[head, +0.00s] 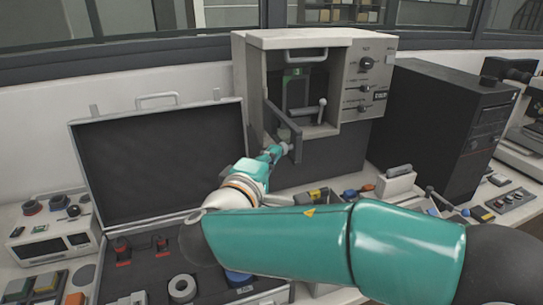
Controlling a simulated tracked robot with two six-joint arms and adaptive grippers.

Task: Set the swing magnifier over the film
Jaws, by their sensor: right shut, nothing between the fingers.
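The grey mounting press (372,62) stands at the back centre with its front opening facing me. A dark flat bar or frame (281,122) juts out from the left side of its opening; I cannot tell whether this is the swing magnifier. Inside the opening is a green-edged piece (292,73), and a pale lever with a round knob (322,103) stands at its right. The film is not clearly made out. My right gripper (287,148) is shut and empty at the lower end of the dark bar; contact cannot be told. My left gripper is not in view.
An open black case (160,160) stands left of the press, with a white tape roll (181,288) in its base. A black computer tower (440,110) stands close on the right. My right arm crosses the front and hides part of the bench.

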